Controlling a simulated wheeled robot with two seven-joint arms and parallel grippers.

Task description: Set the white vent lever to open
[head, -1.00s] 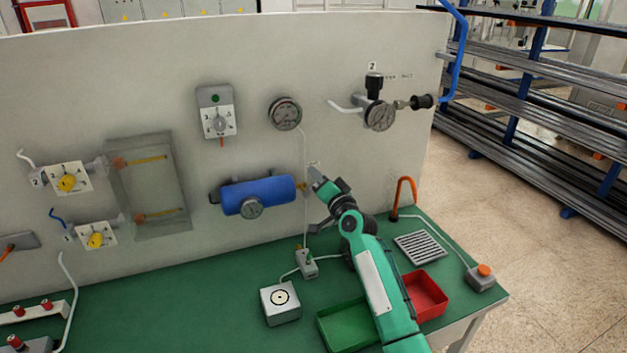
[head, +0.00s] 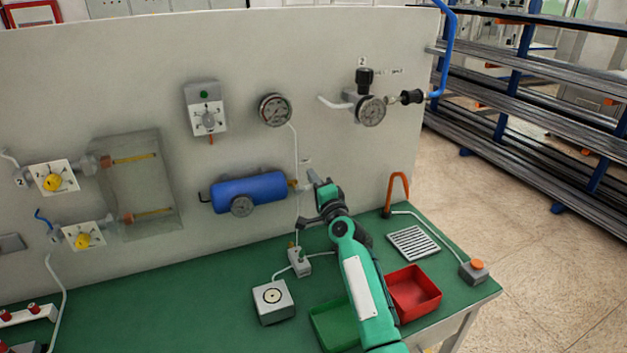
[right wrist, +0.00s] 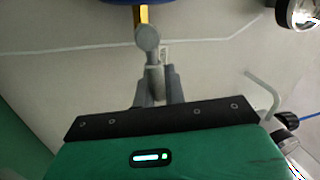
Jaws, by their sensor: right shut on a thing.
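The white vent lever (right wrist: 153,60) shows in the right wrist view as a pale grey-white handle with a round hub on a brass fitting (right wrist: 141,15). Its lower part lies between my right gripper's fingers (right wrist: 156,88), which are shut on it. In the head view my right gripper (head: 314,187) is at the right end of the blue tank (head: 248,191), close to the panel. There the lever is small and mostly hidden by the gripper, so its exact setting cannot be read. My left gripper is not in view.
A gauge (head: 275,110) and a regulator (head: 370,110) are on the panel above. Below, the green bench holds a grey box (head: 273,301), a green tray (head: 322,321), a red tray (head: 431,305) and an orange-button box (head: 474,271). A thin white tube runs beside the gripper.

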